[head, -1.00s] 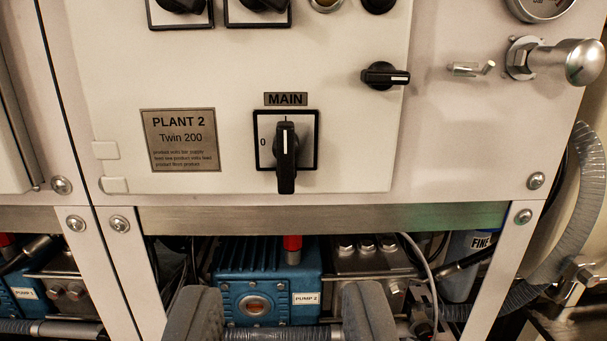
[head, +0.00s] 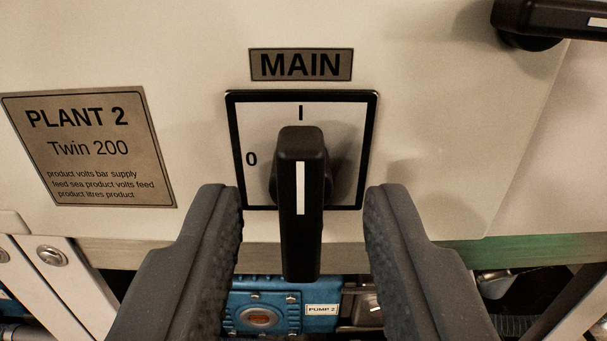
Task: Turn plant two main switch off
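The plant two main switch (head: 301,200) is a black rotary handle in the middle of the head view. It sits on a square plate (head: 345,115) with a black border, under a MAIN label (head: 301,65). The handle stands upright, and its white line points up to the "I" mark. The "0" mark is at the left of the plate. My gripper (head: 303,200) is open, one finger on each side of the handle. A gap shows between each finger and the handle.
A PLANT 2 nameplate (head: 90,150) is at the left on the pale panel. Another black handle (head: 555,18) sticks out at the top right. Below the panel edge is a blue pump (head: 285,305) labelled PUMP 2. The panel around the switch is flat and clear.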

